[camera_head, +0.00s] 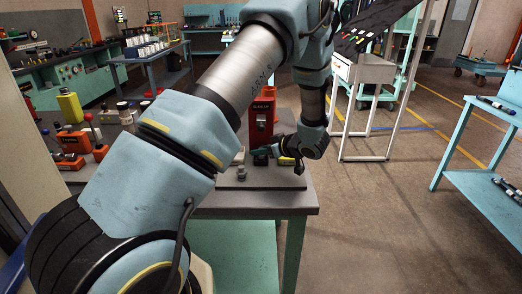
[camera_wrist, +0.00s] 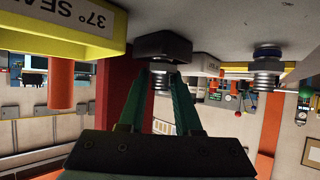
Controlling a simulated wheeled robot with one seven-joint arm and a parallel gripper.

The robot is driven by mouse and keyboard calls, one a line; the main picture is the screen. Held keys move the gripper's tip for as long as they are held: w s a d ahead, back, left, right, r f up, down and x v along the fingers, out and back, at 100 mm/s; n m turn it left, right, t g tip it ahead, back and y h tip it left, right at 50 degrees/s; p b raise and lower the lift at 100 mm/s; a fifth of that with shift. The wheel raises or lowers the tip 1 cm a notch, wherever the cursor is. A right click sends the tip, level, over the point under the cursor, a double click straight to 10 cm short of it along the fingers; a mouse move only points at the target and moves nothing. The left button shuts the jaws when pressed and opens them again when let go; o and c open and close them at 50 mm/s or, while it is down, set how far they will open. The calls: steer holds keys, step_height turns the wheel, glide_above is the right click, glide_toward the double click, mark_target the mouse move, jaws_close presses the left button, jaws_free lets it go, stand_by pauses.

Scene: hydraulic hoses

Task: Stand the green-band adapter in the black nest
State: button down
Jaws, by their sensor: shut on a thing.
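The wrist view is upside down, with the grey plate along its top. My gripper (camera_wrist: 162,74) has its green fingers closed around a silver threaded adapter (camera_wrist: 161,68) at the black nest (camera_wrist: 163,46). The adapter is in line with the nest and looks upright; I cannot tell how deep it sits. Its green band is not clearly visible. A second silver adapter with a blue band (camera_wrist: 267,52) stands apart on the plate. In the head view the black nest (camera_head: 261,155) is small, left of my wrist, and the held adapter is hard to make out.
A tall red unit (camera_head: 262,112) stands behind the nest. A yellow block with lettering (camera_wrist: 70,28) and an orange-red cylinder (camera_wrist: 61,88) are close by in the wrist view. Small silver fittings (camera_head: 242,173) stand on the plate.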

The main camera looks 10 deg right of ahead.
steer(key=c, duration=0.5)
jaws_free()
steer(key=shift+s, duration=0.1)
steer(key=shift+s+d+r, duration=0.1)
steer(key=shift+s+d, duration=0.1)
steer(key=shift+d, duration=0.05)
steer(key=b+v, duration=0.2)
steer(key=v, duration=0.8)
steer(key=shift+r+b, duration=0.1)
steer(key=shift+b, duration=0.3)
